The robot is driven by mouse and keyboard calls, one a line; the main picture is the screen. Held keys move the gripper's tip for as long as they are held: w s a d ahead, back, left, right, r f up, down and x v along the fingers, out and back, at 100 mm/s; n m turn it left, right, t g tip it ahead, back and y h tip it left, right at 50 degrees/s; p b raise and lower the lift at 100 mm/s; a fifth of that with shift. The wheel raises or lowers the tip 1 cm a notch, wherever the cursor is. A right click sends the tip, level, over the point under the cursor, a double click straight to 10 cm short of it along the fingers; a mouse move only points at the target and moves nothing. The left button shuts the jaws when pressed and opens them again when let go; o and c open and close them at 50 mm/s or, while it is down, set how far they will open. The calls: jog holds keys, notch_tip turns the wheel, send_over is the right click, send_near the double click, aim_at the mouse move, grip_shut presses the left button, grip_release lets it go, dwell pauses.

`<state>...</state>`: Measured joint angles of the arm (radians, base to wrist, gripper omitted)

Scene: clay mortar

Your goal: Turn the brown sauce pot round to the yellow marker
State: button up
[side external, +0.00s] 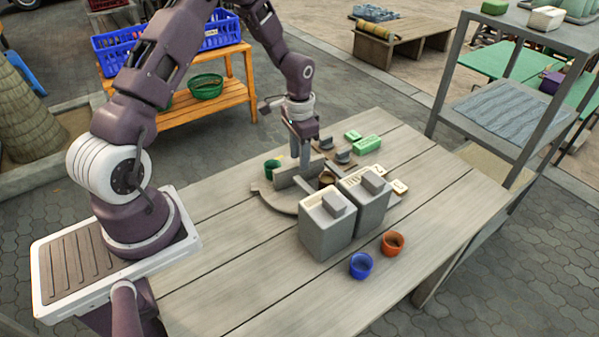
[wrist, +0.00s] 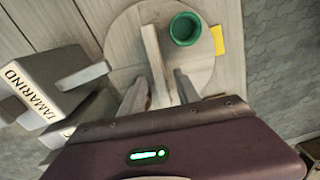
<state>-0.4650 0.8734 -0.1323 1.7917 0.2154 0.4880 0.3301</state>
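The brown sauce pot (side external: 326,179) stands on a round wooden turntable (side external: 266,196), partly hidden behind two grey boxes; I cannot make it out in the wrist view. The turntable (wrist: 122,38) carries upright divider walls (side external: 293,176). A green pot (side external: 272,169) stands on its left side, and also shows in the wrist view (wrist: 185,28). The yellow marker (wrist: 217,39) lies at the turntable's edge beside the green pot. My gripper (side external: 304,160) points down over the turntable. In the wrist view its fingers (wrist: 160,75) are apart, either side of a divider (wrist: 153,50); contact is unclear.
Two grey boxes (side external: 327,240) (side external: 363,212) stand in front of the turntable; one reads TAMARIND in the wrist view (wrist: 45,90). A blue pot (side external: 361,265) and an orange pot (side external: 392,243) stand nearby. Green blocks (side external: 367,144) lie behind. The table's front left is clear.

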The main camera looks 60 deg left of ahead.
aim_at(299, 172)
notch_tip(299, 172, down, 6)
jog(key=shift+f, duration=0.1)
grip_shut()
dwell(1.5)
